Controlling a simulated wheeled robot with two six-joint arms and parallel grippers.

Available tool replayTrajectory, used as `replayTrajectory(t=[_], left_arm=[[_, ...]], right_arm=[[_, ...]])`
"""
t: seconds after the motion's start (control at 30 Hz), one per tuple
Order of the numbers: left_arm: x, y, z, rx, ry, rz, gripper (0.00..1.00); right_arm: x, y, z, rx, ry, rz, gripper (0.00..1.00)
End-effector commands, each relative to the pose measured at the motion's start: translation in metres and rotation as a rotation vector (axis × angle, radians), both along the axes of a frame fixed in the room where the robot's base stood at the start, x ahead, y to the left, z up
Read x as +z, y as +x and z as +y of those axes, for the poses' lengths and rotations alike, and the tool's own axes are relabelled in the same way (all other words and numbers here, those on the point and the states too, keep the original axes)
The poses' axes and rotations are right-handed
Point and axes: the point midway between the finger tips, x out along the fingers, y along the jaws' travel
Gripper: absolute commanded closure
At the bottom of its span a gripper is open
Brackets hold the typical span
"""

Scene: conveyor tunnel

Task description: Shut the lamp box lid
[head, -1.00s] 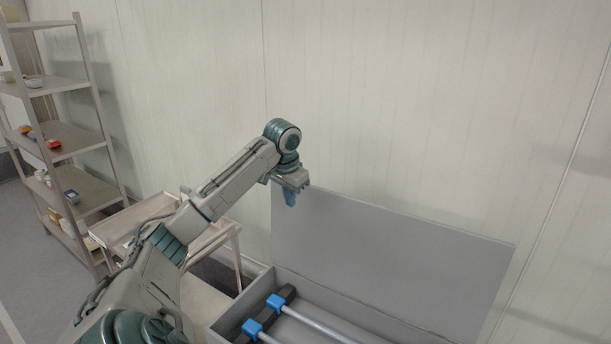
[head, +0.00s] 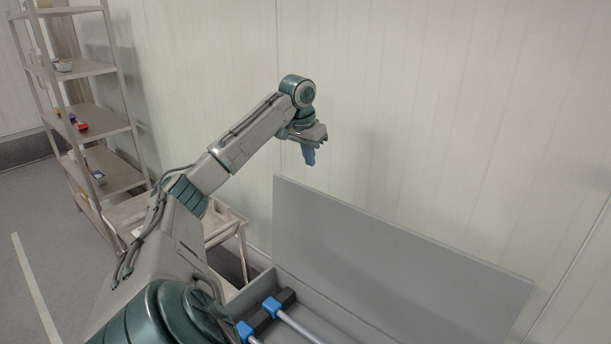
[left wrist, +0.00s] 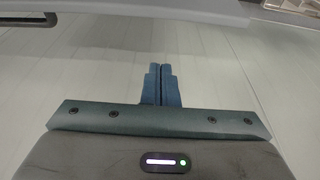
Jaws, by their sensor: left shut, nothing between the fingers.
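The grey lamp box (head: 345,318) stands at the bottom of the head view, cut off by the frame's lower edge. Its flat grey lid (head: 400,262) stands raised at the back, in front of the wall. Inside the box are tubes (head: 300,328) held by blue clips (head: 271,305) on a black bar. My left gripper (head: 310,158) points down, above and near the lid's upper left corner, apart from the lid in the picture. In the left wrist view its blue fingers (left wrist: 161,82) are together with nothing between them. My right gripper is not in view.
A metal shelf rack (head: 100,125) with small items stands at the far left. A low cart (head: 222,232) stands behind my left arm. A pale panelled wall (head: 430,110) rises close behind the lid. The air above the box is clear.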

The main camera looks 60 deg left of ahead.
Motion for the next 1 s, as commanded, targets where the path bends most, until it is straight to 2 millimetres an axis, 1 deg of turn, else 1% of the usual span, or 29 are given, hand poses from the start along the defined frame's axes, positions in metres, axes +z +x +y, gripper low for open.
replayTrajectory(t=[0.03,0.1,0.17,0.27,0.47,0.6,0.63,0.7,0.83,1.0], left_arm=[[-0.011,0.002,0.0,0.0,-0.001,0.007,1.0],[-0.024,0.006,0.001,-0.001,-0.002,0.007,1.0],[-0.037,0.008,0.002,-0.001,-0.001,0.006,1.0],[-0.058,0.014,0.004,0.0,-0.003,0.004,1.0],[-0.057,0.001,0.003,-0.001,0.008,0.003,1.0],[-0.056,-0.007,-0.001,-0.002,0.005,0.006,1.0],[-0.063,-0.007,-0.001,-0.001,0.004,0.001,1.0],[-0.064,-0.009,-0.001,0.0,0.005,-0.002,1.0],[-0.063,-0.013,-0.001,0.0,0.004,-0.003,1.0],[-0.062,-0.018,-0.003,0.0,0.004,-0.002,1.0]], right_arm=[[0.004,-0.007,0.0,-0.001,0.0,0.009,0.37],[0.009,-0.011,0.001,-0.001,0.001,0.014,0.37],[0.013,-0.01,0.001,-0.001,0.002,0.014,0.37],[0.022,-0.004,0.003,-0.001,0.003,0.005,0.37],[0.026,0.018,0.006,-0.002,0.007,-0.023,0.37],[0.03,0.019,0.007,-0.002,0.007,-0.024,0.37],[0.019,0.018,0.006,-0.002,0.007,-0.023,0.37],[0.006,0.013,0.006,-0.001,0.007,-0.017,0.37],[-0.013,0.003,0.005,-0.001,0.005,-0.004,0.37],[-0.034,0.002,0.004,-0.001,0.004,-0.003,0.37]])
